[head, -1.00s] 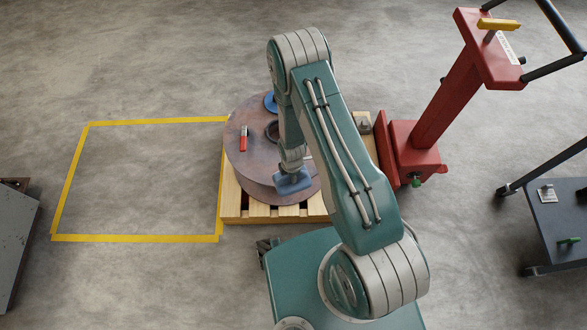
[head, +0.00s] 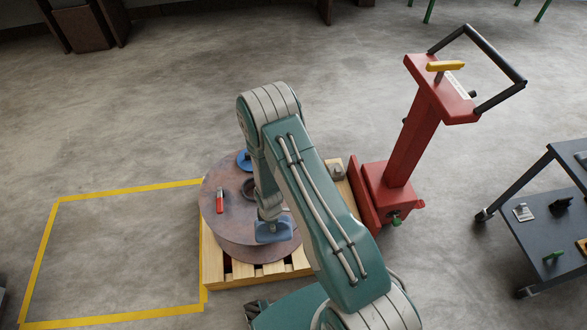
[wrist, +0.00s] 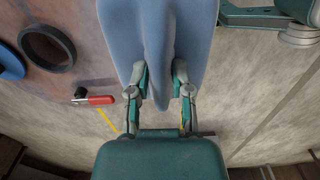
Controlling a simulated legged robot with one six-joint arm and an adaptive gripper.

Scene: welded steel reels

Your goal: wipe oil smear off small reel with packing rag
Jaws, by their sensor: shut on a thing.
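The small reel (head: 222,228) is a rusty brown steel disc lying flat on a wooden pallet (head: 212,262). Its face also shows in the wrist view (wrist: 95,30). My gripper (head: 268,208) is over the reel's near right part. It is shut on a blue packing rag (head: 273,233), which hangs from the fingers at the reel's near edge. Whether the rag touches the steel I cannot tell. In the wrist view the rag (wrist: 165,45) is pinched between both fingers and hides what lies behind it. I cannot make out the oil smear.
A red-handled tool (head: 220,203) and a blue ring (head: 244,160) lie on the reel. A red trolley (head: 400,160) stands close right of the pallet. A dark cart (head: 550,235) is farther right. The yellow-taped floor area (head: 110,255) at left is clear.

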